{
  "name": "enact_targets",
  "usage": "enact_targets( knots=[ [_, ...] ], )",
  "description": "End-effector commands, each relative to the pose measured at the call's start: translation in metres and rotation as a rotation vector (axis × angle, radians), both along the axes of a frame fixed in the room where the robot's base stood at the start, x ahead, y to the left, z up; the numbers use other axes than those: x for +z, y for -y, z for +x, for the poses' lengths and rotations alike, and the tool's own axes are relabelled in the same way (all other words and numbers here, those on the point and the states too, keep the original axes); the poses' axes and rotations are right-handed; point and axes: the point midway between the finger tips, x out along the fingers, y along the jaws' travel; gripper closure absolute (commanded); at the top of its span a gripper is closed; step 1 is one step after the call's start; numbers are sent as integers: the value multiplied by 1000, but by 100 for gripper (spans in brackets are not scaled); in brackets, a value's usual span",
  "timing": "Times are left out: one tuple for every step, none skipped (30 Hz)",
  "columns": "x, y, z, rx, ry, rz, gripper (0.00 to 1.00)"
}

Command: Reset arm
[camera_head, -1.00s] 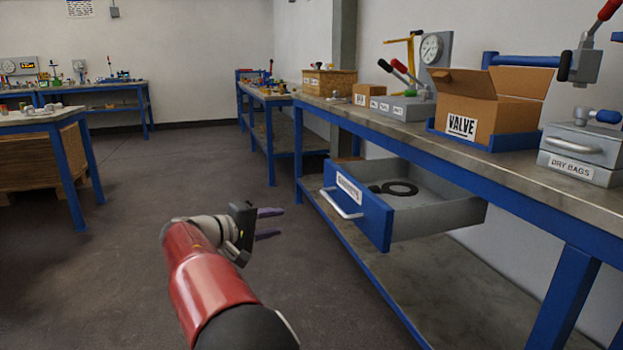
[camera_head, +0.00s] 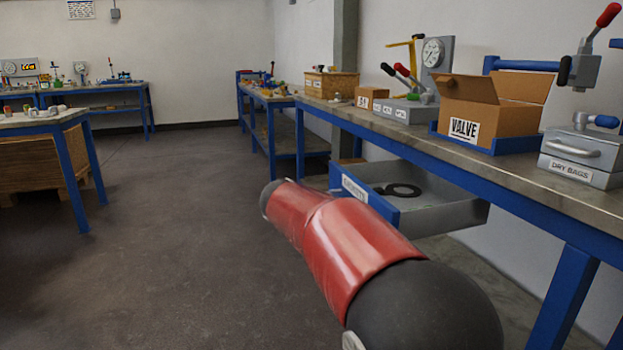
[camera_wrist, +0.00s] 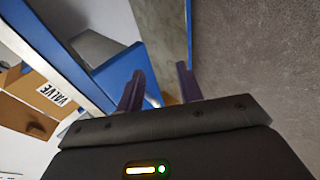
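My gripper (camera_wrist: 160,88) shows in the wrist view with its two purple fingers spread apart and nothing between them. In the head view the gripper is out of sight; only my red and black arm shows, reaching up in front of the open drawer. The blue-fronted drawer (camera_head: 362,203) is pulled out under the right bench, with a dark ring gasket (camera_head: 402,190) lying in it. The arm hides the lower part of the drawer front.
The long right bench (camera_head: 440,140) carries an open cardboard VALVE box (camera_head: 490,105), a grey DRY BAGS case (camera_head: 580,158) and a dial gauge (camera_head: 433,53). Another table (camera_head: 40,122) stands at left. The floor (camera_head: 160,250) between them is clear.

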Motion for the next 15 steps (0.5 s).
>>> enact_targets(
  knots=[
    [6,23,-19,-25,-13,73,64],
    [6,33,-31,-35,-23,119,64],
    [6,45,-48,-48,-33,180,64],
    [6,53,-62,-58,-40,226,64],
    [6,60,-76,-65,-43,272,64],
    [6,68,-95,-76,-46,330,64],
    [5,73,-109,-82,-46,373,64],
    [5,77,-123,-91,-43,414,64],
    [4,82,-142,-99,-38,466,64],
    [3,84,-156,-106,-33,504,64],
    [2,86,-170,-112,-24,542,64],
    [0,88,-190,-121,-13,590,64],
    [-2,88,-203,-126,-2,624,64],
    [-4,88,-217,-134,10,656,64],
    [-8,87,-233,-141,27,694,64]
  ],
)
